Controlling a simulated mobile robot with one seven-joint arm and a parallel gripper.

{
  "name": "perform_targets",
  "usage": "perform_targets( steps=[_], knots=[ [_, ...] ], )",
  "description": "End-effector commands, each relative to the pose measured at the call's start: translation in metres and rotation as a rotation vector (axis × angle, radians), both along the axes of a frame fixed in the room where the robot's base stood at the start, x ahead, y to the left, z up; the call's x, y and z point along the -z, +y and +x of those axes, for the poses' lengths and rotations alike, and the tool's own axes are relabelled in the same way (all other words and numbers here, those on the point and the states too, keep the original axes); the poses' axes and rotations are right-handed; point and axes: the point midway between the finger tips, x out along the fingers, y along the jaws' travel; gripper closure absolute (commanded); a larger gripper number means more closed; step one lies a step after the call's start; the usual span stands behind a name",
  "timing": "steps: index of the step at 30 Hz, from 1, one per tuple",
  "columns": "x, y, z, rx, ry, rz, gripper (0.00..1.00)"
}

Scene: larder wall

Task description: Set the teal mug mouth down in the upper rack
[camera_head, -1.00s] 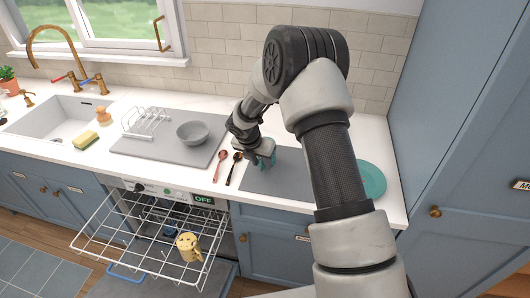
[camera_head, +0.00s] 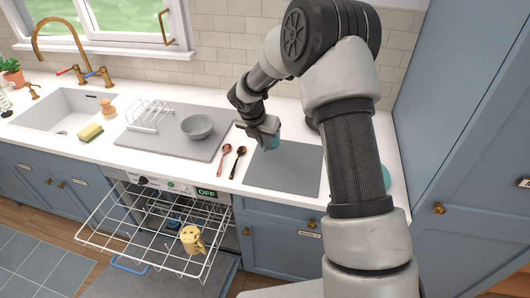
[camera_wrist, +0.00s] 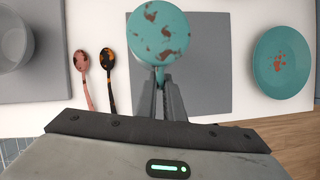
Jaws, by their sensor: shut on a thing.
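The teal mug (camera_head: 275,144) is held at the tip of my gripper (camera_head: 266,137), above the grey mat on the counter. In the wrist view the mug (camera_wrist: 158,36) shows a round teal face with brown stains, and the fingers of my gripper (camera_wrist: 160,98) are shut on it from below in the picture. I cannot tell which way its mouth points. The upper rack (camera_head: 112,225) of the dishwasher is pulled out at the lower left. A yellow mug (camera_head: 192,240) stands in the rack's right part.
A grey mat (camera_head: 290,175), two spoons (camera_head: 232,160), a grey bowl (camera_head: 197,127) and a small plate rack (camera_head: 150,115) are on the counter. A teal stained plate (camera_wrist: 282,62) lies to the right. The rack's left part looks clear.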

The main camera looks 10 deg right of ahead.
Motion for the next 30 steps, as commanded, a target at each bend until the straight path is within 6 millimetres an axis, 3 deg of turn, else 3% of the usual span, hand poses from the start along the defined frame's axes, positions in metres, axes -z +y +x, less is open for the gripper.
perform_targets(
  steps=[9, 18, 24, 30],
  knots=[
    [-0.060, 0.000, 0.001, 0.001, -0.004, 0.000, 1.00],
    [-0.101, 0.000, 0.001, 0.000, -0.005, 0.000, 1.00],
    [-0.117, -0.001, 0.001, 0.000, -0.002, 0.000, 1.00],
    [-0.118, 0.000, 0.000, 0.000, -0.001, -0.001, 1.00]
  ],
)
